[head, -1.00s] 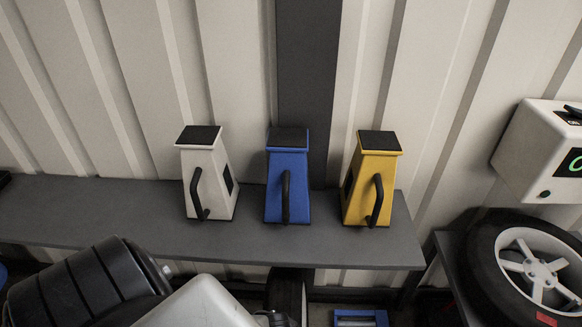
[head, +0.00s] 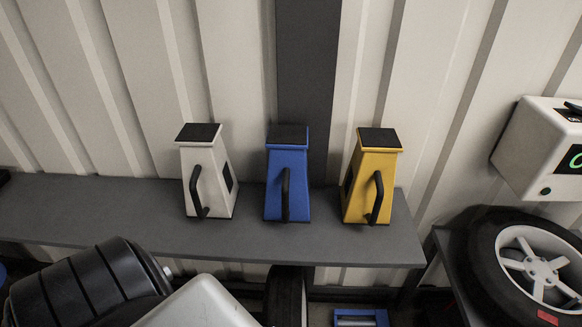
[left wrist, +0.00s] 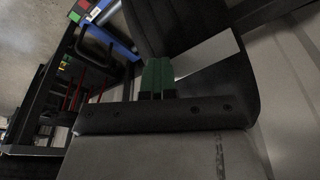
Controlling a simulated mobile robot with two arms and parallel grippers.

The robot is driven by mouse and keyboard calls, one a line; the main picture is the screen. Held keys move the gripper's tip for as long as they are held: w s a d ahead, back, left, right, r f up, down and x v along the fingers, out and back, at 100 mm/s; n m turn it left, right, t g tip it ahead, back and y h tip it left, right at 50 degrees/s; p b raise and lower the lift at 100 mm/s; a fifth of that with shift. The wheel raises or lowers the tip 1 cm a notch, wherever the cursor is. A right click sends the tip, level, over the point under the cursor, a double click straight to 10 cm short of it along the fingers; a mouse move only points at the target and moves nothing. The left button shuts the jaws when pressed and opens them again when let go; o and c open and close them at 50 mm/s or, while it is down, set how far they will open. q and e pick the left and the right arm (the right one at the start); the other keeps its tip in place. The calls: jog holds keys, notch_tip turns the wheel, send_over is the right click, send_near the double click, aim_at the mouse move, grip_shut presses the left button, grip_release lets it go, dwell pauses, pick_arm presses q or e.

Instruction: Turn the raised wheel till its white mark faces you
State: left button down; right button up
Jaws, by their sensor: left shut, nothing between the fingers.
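A black grooved tyre (head: 85,285), which looks like the raised wheel, stands at the lower left of the head view with its tread towards me. No white mark shows on that part of the tread. In the left wrist view my left gripper (left wrist: 158,77) has its green-tipped fingers together and empty. Its tips are close to a dark curved surface, probably the tyre (left wrist: 180,22). A pale four-sided patch (left wrist: 208,53) shows just beyond the tips; I cannot tell for sure that it is the mark. Neither gripper shows in the head view.
A grey shelf (head: 100,215) carries a white (head: 208,180), a blue (head: 287,183) and a yellow (head: 370,185) handled block. Another tyre with a pale rim (head: 537,267) lies at the right below a white box (head: 545,150). A blue item (head: 360,318) is at the bottom.

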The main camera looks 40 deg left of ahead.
pick_arm(q)
jog(key=shift+w+a+f, duration=0.2)
jog(key=shift+w+a, duration=0.05)
jog(key=shift+a, duration=0.2)
jog(key=shift+w+a+f, duration=0.15)
jog(key=shift+w+a, duration=0.1)
jog(key=shift+a, duration=0.15)
jog(key=shift+s+f, duration=0.1)
jog(key=shift+s+d+f+b, duration=0.25)
jog(key=shift+f+b, duration=0.05)
jog(key=shift+f, duration=0.2)
jog(key=shift+s+d+f+b, duration=0.2)
jog(key=shift+s+f+b, duration=0.1)
jog(key=shift+f, duration=0.25)
jog(key=shift+s+d+f+b, duration=0.25)
jog(key=shift+f+b, duration=0.05)
jog(key=shift+f, duration=0.2)
jog(key=shift+r, duration=0.1)
jog(key=s+d+r+p, duration=0.3)
jog(key=r+p, duration=0.2)
jog(key=p, duration=0.2)
jog(key=shift+r, duration=0.3)
